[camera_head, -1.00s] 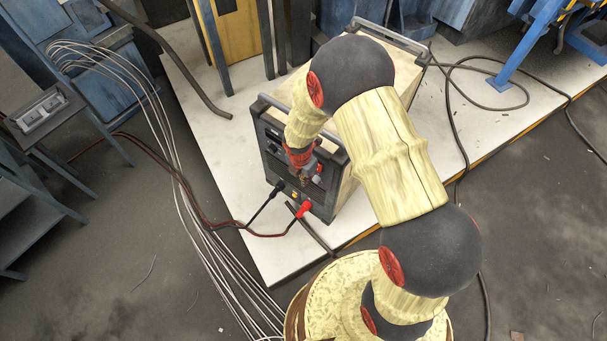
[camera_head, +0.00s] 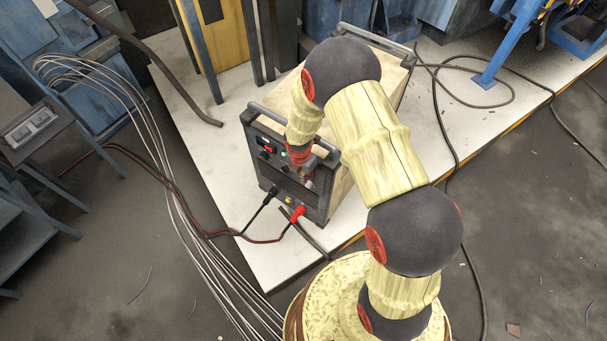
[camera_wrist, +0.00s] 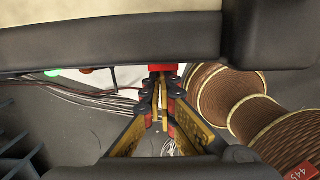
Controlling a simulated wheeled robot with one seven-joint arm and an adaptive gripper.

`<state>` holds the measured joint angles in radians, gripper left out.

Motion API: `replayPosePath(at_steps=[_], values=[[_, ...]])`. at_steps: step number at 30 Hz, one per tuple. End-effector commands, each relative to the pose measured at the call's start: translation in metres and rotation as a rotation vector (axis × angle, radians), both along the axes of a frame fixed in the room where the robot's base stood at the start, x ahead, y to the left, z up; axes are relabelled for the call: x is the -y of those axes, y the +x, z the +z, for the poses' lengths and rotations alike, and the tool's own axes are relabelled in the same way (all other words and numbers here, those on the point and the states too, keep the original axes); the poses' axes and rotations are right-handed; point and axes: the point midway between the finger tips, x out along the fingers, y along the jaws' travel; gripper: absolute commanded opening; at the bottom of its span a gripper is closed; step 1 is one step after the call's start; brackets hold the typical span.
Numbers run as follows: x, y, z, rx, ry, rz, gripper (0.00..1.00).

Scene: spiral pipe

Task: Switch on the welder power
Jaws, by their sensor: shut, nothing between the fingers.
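The welder (camera_head: 258,135) is a box with a dark front panel and top handles, standing on a white platform. Its panel shows a lit red display (camera_head: 267,150) and a small green light (camera_head: 284,155). A green light (camera_wrist: 52,73) also glows in the wrist view. My gripper (camera_head: 307,182) is in front of the panel's right side; my arm hides part of the panel. In the wrist view my gripper (camera_wrist: 161,80) is shut, its fingertips close to a red part (camera_wrist: 163,68) at the panel edge. I cannot tell whether they touch it.
A black plug (camera_head: 274,190) and a red plug (camera_head: 298,213) with cables sit low on the panel. Pale cables (camera_head: 175,190) run across the floor at left. A blue stand (camera_head: 488,79) is at upper right. Wound brown spools (camera_wrist: 225,90) show at right in the wrist view.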

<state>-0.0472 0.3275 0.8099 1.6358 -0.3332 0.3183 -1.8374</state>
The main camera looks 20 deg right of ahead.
Motion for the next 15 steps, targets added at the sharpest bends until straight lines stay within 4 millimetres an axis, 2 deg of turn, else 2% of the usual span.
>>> replayPosePath(at_steps=[8,15], values=[[0.000,0.000,0.001,0.001,0.000,0.000,0.00],[0.000,0.001,0.011,0.001,0.000,0.000,0.00]])
